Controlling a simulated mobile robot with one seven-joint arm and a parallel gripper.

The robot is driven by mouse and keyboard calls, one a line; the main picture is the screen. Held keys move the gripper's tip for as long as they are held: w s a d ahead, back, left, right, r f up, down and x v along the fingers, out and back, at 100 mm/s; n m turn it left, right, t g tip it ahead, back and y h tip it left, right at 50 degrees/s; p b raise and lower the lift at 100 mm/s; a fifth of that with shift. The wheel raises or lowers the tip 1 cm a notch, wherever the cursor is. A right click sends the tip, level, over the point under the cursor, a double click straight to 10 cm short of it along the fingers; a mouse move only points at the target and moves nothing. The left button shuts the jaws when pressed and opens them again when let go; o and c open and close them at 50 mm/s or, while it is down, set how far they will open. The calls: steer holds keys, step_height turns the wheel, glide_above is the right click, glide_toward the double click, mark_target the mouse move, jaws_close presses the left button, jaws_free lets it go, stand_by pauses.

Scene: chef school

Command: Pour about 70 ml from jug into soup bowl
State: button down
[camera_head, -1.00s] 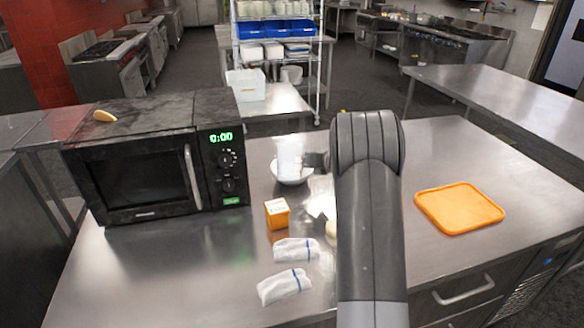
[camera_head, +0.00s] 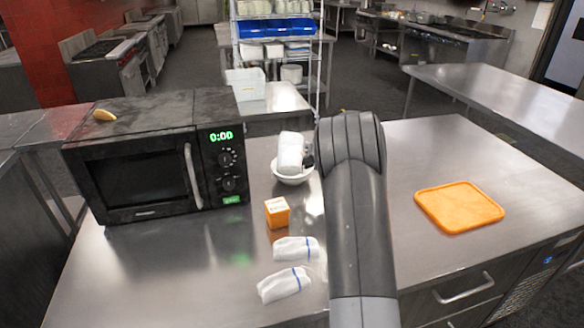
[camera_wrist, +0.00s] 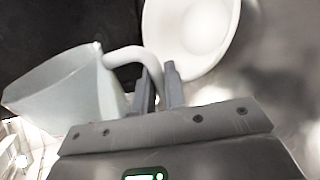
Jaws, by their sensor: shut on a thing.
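The white jug (camera_head: 290,152) is tilted above the white soup bowl (camera_head: 293,176) in the head view, near the microwave's right side. In the wrist view the jug (camera_wrist: 68,90) is at the left, with its curved handle reaching to my gripper (camera_wrist: 160,88). My gripper is shut on the jug's handle. In the wrist view the bowl (camera_wrist: 190,32) stands at the top, beyond the fingers, and its visible inside looks plain white. My arm hides the gripper's fingers in the head view. I cannot see any liquid or stream.
A black microwave (camera_head: 140,170) stands to the left. An orange box (camera_head: 277,213) and two white cloths with blue stripes (camera_head: 284,284) lie nearer on the steel counter (camera_head: 180,265). An orange tray (camera_head: 459,207) lies to the right, with bare counter around it.

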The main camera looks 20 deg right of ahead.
steer(key=shift+s+a+r+m+g+p, duration=0.15)
steer(key=shift+s+m+g+p, duration=0.15)
steer(key=shift+g+p, duration=0.2)
stand_by(0.8)
steer(key=shift+w+r+m+g+y+p, duration=0.15)
steer(key=shift+w+m+g+y+p, duration=0.15)
steer(key=shift+w+g, duration=0.15)
stand_by(0.6)
steer(key=shift+s+a, duration=0.2)
steer(key=shift+s, duration=0.1)
steer(key=shift+r+g, duration=0.15)
steer(key=shift+g, duration=0.1)
stand_by(0.6)
steer(key=shift+s+a, duration=0.1)
steer(key=shift+s, duration=0.05)
